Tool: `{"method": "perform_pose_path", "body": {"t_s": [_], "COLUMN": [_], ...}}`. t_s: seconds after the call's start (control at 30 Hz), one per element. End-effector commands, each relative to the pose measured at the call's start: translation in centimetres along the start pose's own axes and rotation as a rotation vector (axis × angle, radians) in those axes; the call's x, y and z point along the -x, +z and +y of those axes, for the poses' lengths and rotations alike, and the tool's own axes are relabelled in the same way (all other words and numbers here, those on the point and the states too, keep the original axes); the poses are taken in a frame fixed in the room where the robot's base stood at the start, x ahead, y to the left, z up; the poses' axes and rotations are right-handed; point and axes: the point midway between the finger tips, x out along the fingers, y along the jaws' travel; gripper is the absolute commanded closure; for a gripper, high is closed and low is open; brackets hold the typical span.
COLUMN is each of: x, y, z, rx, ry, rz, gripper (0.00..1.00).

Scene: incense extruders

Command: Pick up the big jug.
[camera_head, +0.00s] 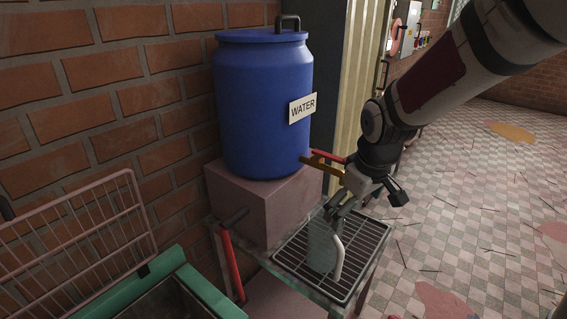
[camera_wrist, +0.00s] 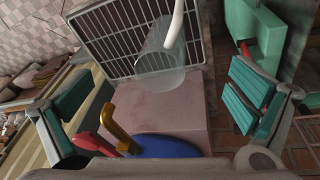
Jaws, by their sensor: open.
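The big jug (camera_head: 320,247) is see-through with a white curved handle (camera_head: 338,258). It stands upright on a metal grate under the barrel's tap. My gripper (camera_head: 340,205) is just above the jug in the head view and partly overlaps its top. In the wrist view the jug (camera_wrist: 158,72) lies ahead between the two teal-padded fingers of my gripper (camera_wrist: 162,100), which are spread wide with nothing between the pads. The fingers look apart from the jug. The fingertips are hard to make out in the head view.
A blue barrel (camera_head: 262,110) marked WATER stands on a pinkish block (camera_head: 265,205). Its brass tap with red lever (camera_head: 325,160) is close beside my gripper. The grate (camera_head: 300,265) tops a stand. A green cart (camera_head: 150,280) is at left, against a brick wall. Open tiled floor lies right.

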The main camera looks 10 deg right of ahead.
Motion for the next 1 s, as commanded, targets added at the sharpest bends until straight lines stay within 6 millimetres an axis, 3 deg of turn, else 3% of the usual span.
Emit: {"method": "perform_pose_path", "body": {"t_s": [0.2, 0.57, 1.0], "x": [-3.4, -5.8, -12.8], "y": [-1.9, -3.8, -4.9], "z": [0.9, 1.3, 0.1], "rx": [0.049, 0.071, 0.07], "ry": [-0.105, -0.163, -0.164], "rz": [0.08, 0.163, 0.162], "gripper": [0.0, 0.0, 0.0]}}
